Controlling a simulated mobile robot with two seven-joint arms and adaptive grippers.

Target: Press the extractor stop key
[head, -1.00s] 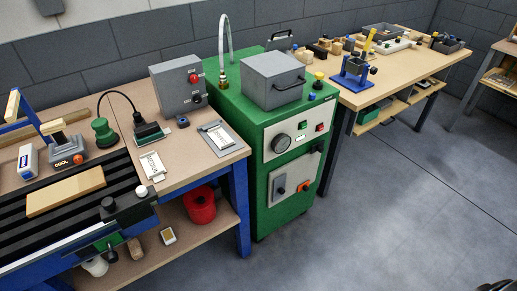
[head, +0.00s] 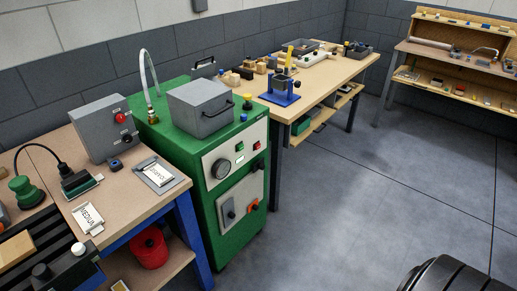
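A grey control box (head: 101,128) stands at the back of the left bench, with a red button (head: 120,118) on its face and a dark knob below. The green cabinet (head: 200,215) beside the bench has a pale front panel with a round gauge (head: 221,168), a green button (head: 239,146) and a red button (head: 256,145). Its lower panel has a grey lever and an orange-red knob (head: 252,205). The labels are too small to read, so I cannot tell which key is the extractor stop.
A grey lidded box (head: 201,107) sits on the cabinet. The left bench (head: 125,200) holds cards and a green-knobbed tool (head: 25,192); a red bucket (head: 149,248) is below. Another bench (head: 335,68) with a blue fixture stands behind. The floor (head: 370,190) at right is open.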

